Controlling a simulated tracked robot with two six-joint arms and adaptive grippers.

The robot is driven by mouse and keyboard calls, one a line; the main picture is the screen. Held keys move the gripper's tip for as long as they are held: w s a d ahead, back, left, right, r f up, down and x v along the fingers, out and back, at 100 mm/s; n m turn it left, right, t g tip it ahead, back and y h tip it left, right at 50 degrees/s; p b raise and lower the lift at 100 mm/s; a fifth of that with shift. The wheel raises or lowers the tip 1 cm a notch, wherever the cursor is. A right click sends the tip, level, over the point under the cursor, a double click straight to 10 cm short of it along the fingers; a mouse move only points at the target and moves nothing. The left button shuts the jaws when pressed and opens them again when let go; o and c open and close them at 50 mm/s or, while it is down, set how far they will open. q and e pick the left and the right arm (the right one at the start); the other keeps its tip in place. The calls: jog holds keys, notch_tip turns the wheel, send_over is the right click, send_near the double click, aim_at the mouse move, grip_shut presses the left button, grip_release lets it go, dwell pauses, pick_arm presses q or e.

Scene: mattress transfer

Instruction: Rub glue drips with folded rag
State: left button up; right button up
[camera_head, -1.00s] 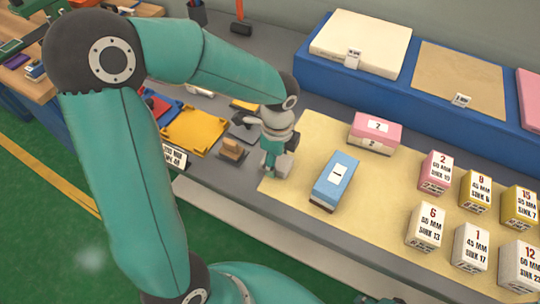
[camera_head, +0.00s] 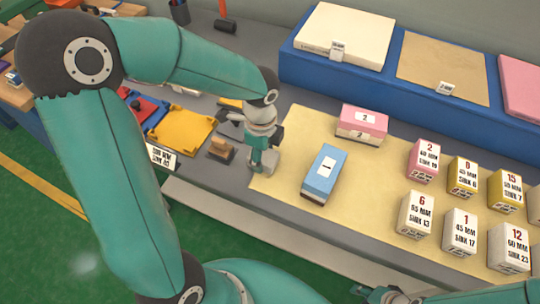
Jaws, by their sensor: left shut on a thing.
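My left gripper (camera_head: 260,160) points down at the left end of the tan mat (camera_head: 290,190). It is shut on a small grey thing (camera_head: 270,161), perhaps the folded rag, at or just above the mat's left edge; the fingers partly hide it, and contact with the mat cannot be told. I cannot make out any glue drips. A blue block (camera_head: 324,174) and a pink block (camera_head: 362,122) sit on the mat to the right of this gripper. What seems to be my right gripper (camera_head: 388,295) shows only partly at the bottom edge; its jaws cannot be read.
Several numbered boxes (camera_head: 415,214) stand on the mat's right part. A yellow tray (camera_head: 182,132) and a small wooden block (camera_head: 221,149) lie left of my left gripper. A blue platform (camera_head: 300,72) with pads runs along the back. Bare mat lies between the blue block and the boxes.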

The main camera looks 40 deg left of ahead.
aim_at(276, 160)
pick_arm(q)
jog(key=shift+s+a+f, duration=0.1)
jog(key=shift+s+a, duration=0.15)
jog(key=shift+a, duration=0.75)
jog(key=shift+s+a, duration=0.25)
jog(key=shift+a, duration=0.7)
jog(key=shift+p, duration=0.3)
jog(key=shift+w+d+b, duration=0.15)
jog(key=shift+w+d, duration=0.15)
jog(key=shift+d, duration=0.9)
jog(key=shift+w+d+b, duration=0.1)
jog(key=shift+w+d, duration=0.2)
jog(key=shift+d, duration=0.95)
jog(key=shift+w+d+b, duration=0.15)
jog(key=shift+w+d, duration=0.15)
jog(key=shift+d, duration=0.9)
notch_tip(276, 160, up, 6)
jog(key=p, duration=0.5)
